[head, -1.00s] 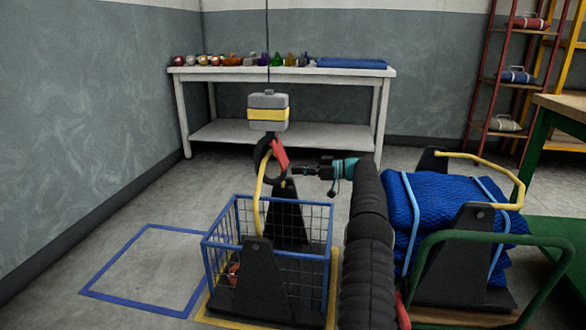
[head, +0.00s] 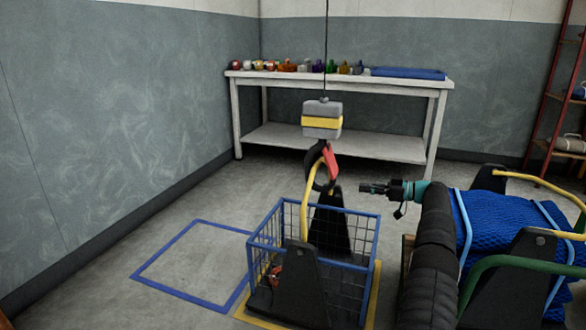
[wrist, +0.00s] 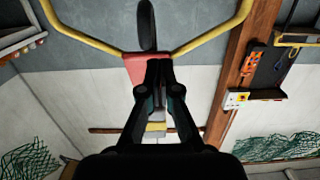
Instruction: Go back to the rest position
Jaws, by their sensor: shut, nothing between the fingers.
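My gripper (head: 374,188) is at the end of my dark sleeved arm, to the right of the hoist hook (head: 323,165) and apart from it in the head view. Its fingers are together and empty in the wrist view (wrist: 158,68).
A blue net bundle (head: 505,235) in a frame with a green rail (head: 500,265) stands close to the right of my arm. A white bench (head: 340,80) with colored items is at the back. A blue floor outline (head: 195,265) at left is empty.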

